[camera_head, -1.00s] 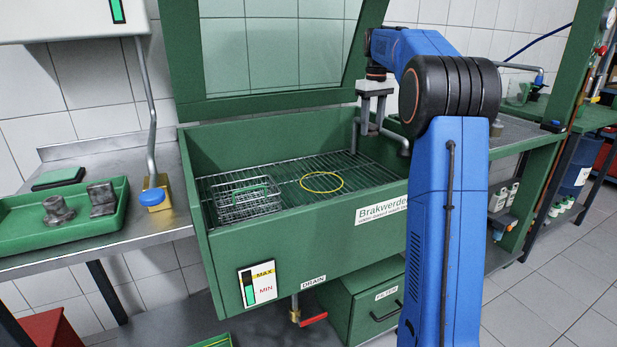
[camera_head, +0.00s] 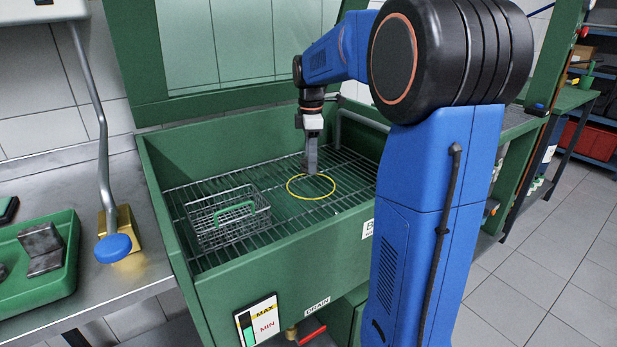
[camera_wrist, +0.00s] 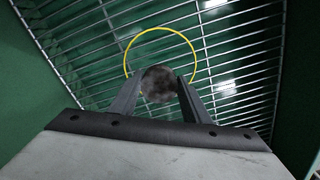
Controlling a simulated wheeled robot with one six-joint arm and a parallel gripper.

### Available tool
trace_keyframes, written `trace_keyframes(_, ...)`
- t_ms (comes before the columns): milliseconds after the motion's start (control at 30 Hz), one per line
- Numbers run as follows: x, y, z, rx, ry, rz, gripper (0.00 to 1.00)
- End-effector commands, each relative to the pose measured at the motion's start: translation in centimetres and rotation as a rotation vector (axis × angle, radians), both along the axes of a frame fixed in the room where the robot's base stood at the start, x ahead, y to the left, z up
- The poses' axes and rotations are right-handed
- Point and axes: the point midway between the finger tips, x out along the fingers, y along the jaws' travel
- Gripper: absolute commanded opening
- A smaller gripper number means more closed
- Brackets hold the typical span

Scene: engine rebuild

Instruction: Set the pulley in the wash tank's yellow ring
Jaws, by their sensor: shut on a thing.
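The yellow ring (camera_head: 311,186) lies on the wire rack in the green wash tank (camera_head: 300,228), right of a wire basket. My gripper (camera_head: 311,163) points down over the rack, at the ring's far side in the head view. In the wrist view my gripper (camera_wrist: 159,88) is shut on a dark grey round pulley (camera_wrist: 158,83). The pulley overlaps the near part of the yellow ring (camera_wrist: 140,31) there, and most of the ring's inside shows bare rack. The pulley's height above the rack is hard to judge. In the head view the fingers hide most of it.
The wire basket (camera_head: 228,218) with a green handle stands on the tank's rack (camera_head: 285,240). A green tray (camera_head: 65,285) with grey metal parts lies on the left bench. The tank's raised green-framed glass lid (camera_head: 240,98) stands behind.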

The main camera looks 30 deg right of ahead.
Motion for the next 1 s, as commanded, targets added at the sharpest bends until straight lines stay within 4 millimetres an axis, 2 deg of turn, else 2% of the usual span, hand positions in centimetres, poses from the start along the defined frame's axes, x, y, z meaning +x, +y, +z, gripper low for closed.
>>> trace_keyframes(100, 0.0, 0.0, -1.4, 0.000, 0.000, -0.001, 0.12)
trace_keyframes(333, 0.0, 0.0, -2.8, 0.000, 0.000, -0.001, 0.12)
trace_keyframes(533, 0.0, 0.0, -5.3, 0.000, 0.000, -0.002, 0.12)
trace_keyframes(933, 0.0, 0.0, -5.8, 0.000, -0.001, -0.002, 0.12)
trace_keyframes(967, 0.0, 0.0, -5.9, 0.000, -0.001, -0.002, 0.48)
trace_keyframes(1000, 0.0, 0.0, -5.8, 0.000, -0.001, -0.002, 0.57)
